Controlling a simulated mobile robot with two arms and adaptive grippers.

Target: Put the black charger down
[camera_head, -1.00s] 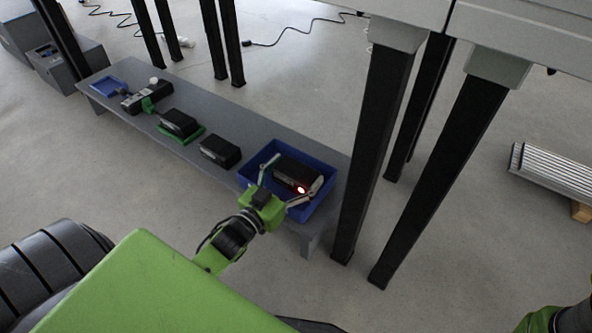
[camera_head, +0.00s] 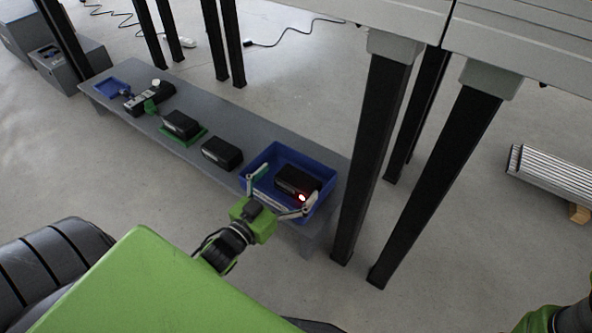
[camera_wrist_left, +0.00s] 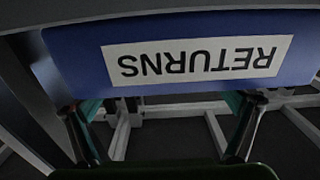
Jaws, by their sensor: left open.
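The black charger (camera_head: 297,182) lies inside a blue bin (camera_head: 262,157) at the right end of the low grey bench, with a small red light showing on it. My left gripper (camera_head: 279,196) is open at the near side of the bin, its fingers spread apart and clear of the charger. In the left wrist view, the bin's front wall with an upside-down RETURNS label (camera_wrist_left: 198,60) fills the upper part, and the open fingers (camera_wrist_left: 165,125) show below it with nothing between them. At the lower right edge of the head view, only part of my right arm shows.
The grey bench (camera_head: 255,130) also holds a black box (camera_head: 221,153), another black box on a green base (camera_head: 181,124), a dark device (camera_head: 150,97) and a small blue tray (camera_head: 109,88). Black table legs (camera_head: 375,150) stand close to the bin's right.

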